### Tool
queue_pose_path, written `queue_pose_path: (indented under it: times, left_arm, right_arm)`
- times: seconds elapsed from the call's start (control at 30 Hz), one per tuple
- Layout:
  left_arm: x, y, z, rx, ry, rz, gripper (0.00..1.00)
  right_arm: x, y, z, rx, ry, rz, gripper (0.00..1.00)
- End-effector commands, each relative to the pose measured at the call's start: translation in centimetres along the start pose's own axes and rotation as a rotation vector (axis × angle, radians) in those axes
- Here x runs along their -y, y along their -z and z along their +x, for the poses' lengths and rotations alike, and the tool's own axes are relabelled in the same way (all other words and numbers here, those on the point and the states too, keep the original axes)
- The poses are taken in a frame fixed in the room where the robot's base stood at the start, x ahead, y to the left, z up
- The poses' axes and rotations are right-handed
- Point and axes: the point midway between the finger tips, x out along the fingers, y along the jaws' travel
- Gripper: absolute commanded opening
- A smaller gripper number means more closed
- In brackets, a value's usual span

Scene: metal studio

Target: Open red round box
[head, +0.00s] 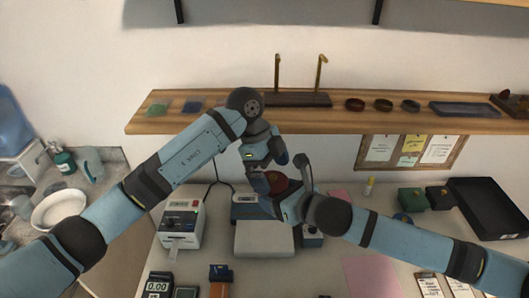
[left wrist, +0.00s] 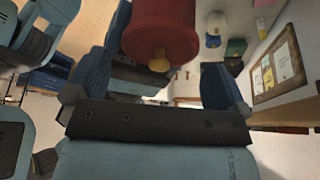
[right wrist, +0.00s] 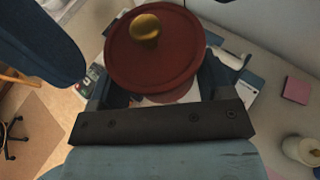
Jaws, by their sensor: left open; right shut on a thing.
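The red round box (head: 277,182) is held up off the table, partly hidden by the grippers in the head view. My right gripper (head: 284,188) is shut on its sides. In the right wrist view the box's red lid (right wrist: 165,65) with a gold knob (right wrist: 146,27) shows above the fingers. My left gripper (head: 270,170) is open just above the box. In the left wrist view the red box (left wrist: 160,25) and its gold knob (left wrist: 158,60) appear between the spread left fingers, with the knob pointing toward the palm. The lid looks seated on the box.
A white-and-blue scale (head: 263,238) stands below the grippers, with a label printer (head: 181,222) at left. A wooden shelf (head: 220,120) runs behind the arms. A black tray (head: 488,207) and a green box (head: 412,198) stand at right. The sink (head: 60,210) is far left.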

Motion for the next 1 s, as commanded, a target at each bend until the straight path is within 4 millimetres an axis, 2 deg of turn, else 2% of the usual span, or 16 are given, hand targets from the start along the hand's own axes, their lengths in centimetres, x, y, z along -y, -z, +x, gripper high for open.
queue_pose_path:
  times: [0.17,0.47,0.67,0.7,1.0]
  left_arm:
    - [-0.02,0.01,1.32,-0.001,0.0,0.001,1.0]
    - [-0.01,0.02,1.5,-0.001,0.001,0.001,1.0]
    - [-0.01,0.02,1.48,-0.001,0.001,0.001,0.56]
    - [0.0,0.03,1.48,-0.001,0.001,0.001,0.53]
    - [-0.01,0.02,1.49,-0.001,0.001,0.001,0.52]
  right_arm:
    - [0.0,-0.02,0.0,0.0,0.0,0.0,0.32]
    - [0.0,-0.02,0.0,0.0,0.0,0.0,0.32]
    - [-0.01,-0.01,0.0,0.0,0.0,0.0,0.32]
    - [-0.01,-0.02,0.0,0.0,0.0,0.0,0.32]
    - [-0.02,-0.01,0.0,0.0,0.0,0.0,0.32]
